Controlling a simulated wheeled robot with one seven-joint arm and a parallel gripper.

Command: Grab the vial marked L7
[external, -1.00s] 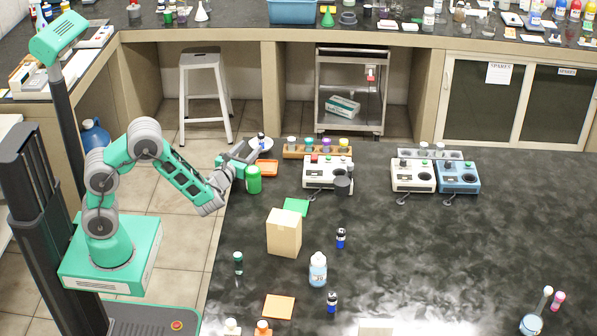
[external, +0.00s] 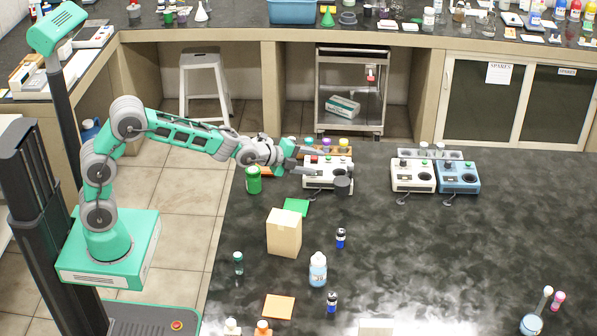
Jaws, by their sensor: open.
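No label reading L7 is legible, so I cannot tell which vial it is. Small dark vials with blue and white bands stand on the black bench, one right of the box (external: 340,238) and one farther forward (external: 332,302). My gripper (external: 311,161) is open and empty, over the rack's left part and the back-left corner of a white instrument (external: 326,178).
A green can (external: 253,180) stands below my wrist. A cardboard box (external: 284,235) and a pale blue bottle (external: 318,270) stand nearer. White (external: 413,176) and blue (external: 458,178) instruments stand to the right, before a grey rack (external: 430,154). The bench's right middle is clear.

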